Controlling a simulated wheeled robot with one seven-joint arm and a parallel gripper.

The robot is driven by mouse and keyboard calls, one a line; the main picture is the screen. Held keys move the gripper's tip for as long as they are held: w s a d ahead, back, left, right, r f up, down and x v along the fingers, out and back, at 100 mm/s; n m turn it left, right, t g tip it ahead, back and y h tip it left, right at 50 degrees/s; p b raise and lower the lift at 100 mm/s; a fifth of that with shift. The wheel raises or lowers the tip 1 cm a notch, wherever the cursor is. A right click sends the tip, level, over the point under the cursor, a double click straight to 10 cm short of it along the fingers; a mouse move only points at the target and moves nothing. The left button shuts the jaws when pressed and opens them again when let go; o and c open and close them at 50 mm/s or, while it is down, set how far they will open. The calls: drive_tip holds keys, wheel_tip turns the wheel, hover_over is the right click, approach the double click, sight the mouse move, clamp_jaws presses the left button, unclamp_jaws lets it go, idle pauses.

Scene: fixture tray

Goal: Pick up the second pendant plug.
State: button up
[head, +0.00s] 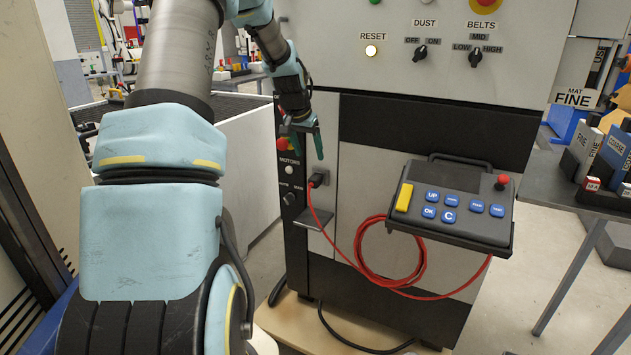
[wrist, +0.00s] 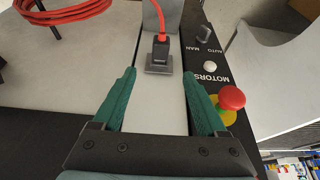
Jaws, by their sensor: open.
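A pendant plug (head: 318,180), a dark plug with a red cable, sits in a socket plate on the machine's front. It also shows in the wrist view (wrist: 160,50), upper middle, with its red cable leading off at the top. Only this one pendant plug is visible. My gripper (head: 307,148) has green fingers and is just above the plug in the head view. In the wrist view my gripper (wrist: 159,74) is open and empty. The plug shows beyond the fingertips, lined up between them, and neither finger appears to touch it.
The red cable (head: 424,255) hangs coiled and runs to the pendant (head: 455,208), which is mounted at the right. A small metal ledge (head: 320,220) juts out below the socket. A red emergency button (wrist: 231,98) and the motors switch (wrist: 203,34) are close to the right finger.

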sight(315, 176)
drive_tip(key=p+x, duration=0.3)
drive_tip(key=x, duration=0.7)
drive_tip(key=shift+w+d+f, duration=0.1)
drive_tip(key=shift+f, duration=0.05)
drive_tip(key=shift+c, duration=0.2)
clamp_jaws()
idle(0.3)
